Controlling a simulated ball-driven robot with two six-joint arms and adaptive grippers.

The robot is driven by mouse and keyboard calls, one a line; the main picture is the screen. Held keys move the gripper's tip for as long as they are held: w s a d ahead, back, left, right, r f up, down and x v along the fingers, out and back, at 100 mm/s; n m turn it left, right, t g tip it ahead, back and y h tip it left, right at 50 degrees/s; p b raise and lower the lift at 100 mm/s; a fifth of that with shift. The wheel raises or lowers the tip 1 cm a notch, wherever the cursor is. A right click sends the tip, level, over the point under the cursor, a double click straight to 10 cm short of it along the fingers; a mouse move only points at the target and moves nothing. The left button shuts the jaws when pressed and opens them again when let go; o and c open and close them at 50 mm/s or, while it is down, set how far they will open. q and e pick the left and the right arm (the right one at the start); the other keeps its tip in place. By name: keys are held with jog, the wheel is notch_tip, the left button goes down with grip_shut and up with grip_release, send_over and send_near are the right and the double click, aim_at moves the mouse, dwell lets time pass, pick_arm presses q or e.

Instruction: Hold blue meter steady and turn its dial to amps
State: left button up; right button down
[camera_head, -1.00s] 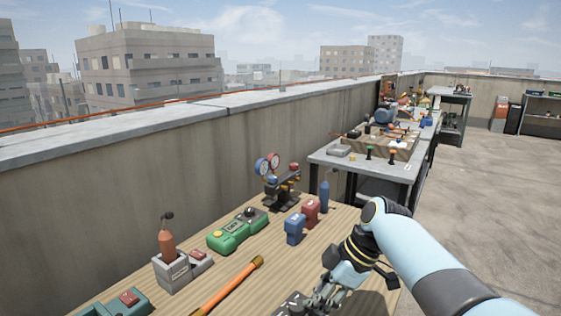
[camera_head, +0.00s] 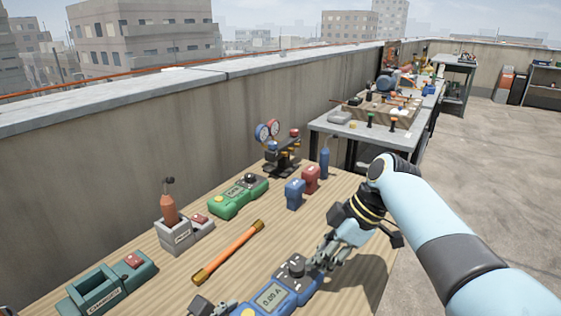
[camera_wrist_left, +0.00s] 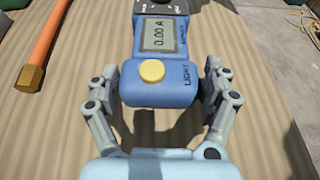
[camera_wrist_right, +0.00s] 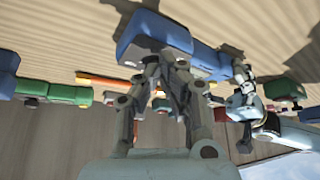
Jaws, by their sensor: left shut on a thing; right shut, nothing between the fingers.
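The blue meter (camera_head: 275,298) lies on the wooden bench at the bottom of the head view. Its screen reads "0.00 A", also in the left wrist view (camera_wrist_left: 160,35). Its dark dial (camera_head: 295,267) is toward the far end. My left gripper (camera_wrist_left: 165,82) is shut on the near end of the meter, fingers on both sides by the yellow button (camera_wrist_left: 152,71). My right gripper (camera_head: 320,260) is shut and empty, its fingertips close beside the dial. Whether they touch it I cannot tell. In the right wrist view its fingertips (camera_wrist_right: 165,68) overlap the meter (camera_wrist_right: 150,38).
An orange-handled tool (camera_head: 230,250) lies left of the meter. Behind it are a green meter (camera_head: 238,198), a grey holder (camera_head: 182,236), a teal carrier (camera_head: 105,287), a gauge set (camera_head: 282,155), and blue (camera_head: 294,195) and red (camera_head: 311,178) blocks.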

jog(key=shift+r, duration=2.1)
pick_arm(q)
jog(key=o, duration=1.5)
jog(key=p+v, duration=0.3)
jog(key=v, duration=0.5)
jog(key=shift+p, duration=0.35)
jog(key=shift+s+a+r, duration=0.15)
jog(key=shift+s+a, duration=0.15)
jog(key=shift+s, duration=0.1)
pick_arm(e)
jog(key=shift+r, duration=2.05)
